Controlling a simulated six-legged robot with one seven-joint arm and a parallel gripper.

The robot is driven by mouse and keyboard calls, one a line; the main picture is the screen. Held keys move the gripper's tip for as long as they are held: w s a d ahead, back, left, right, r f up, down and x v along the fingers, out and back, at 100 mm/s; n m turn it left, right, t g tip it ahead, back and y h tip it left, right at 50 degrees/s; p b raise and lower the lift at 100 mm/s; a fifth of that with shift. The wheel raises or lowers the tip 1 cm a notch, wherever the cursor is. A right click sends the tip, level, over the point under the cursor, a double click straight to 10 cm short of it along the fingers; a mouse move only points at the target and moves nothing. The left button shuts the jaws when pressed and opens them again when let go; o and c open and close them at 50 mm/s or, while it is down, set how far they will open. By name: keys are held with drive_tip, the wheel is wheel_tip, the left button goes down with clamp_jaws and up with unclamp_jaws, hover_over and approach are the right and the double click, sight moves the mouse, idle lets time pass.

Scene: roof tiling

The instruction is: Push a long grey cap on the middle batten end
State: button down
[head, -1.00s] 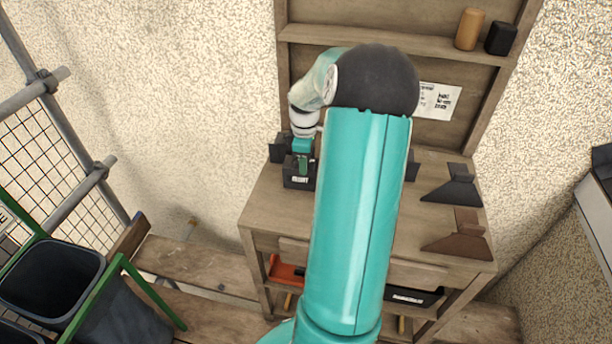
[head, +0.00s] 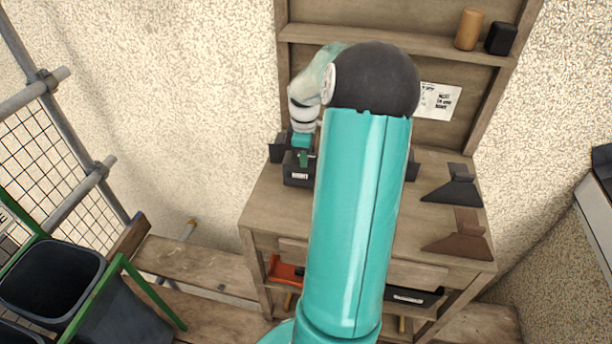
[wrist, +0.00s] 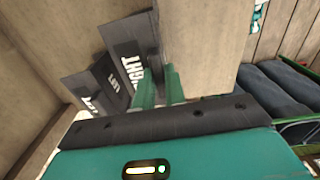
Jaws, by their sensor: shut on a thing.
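My gripper (head: 304,158) is at the small dark bins on the left of the workbench, just above the front bin (head: 297,177). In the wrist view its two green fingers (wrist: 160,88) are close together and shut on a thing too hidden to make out. The front bin's label ends in "GHT" in the wrist view (wrist: 128,50). A bin beside it, labelled "LEFT" (wrist: 108,82), is to its left there. I cannot pick out a long grey cap or the middle batten end; my arm hides part of the bench.
A dark grey piece (head: 452,190) and a brown piece (head: 456,238) lie on the right of the wooden workbench (head: 270,205). An orange item (head: 286,270) is on the shelf below. Large dark bins (head: 50,280) in a green frame stand at lower left, beside scaffold mesh.

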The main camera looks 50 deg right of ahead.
drive_tip(key=shift+r, duration=1.75)
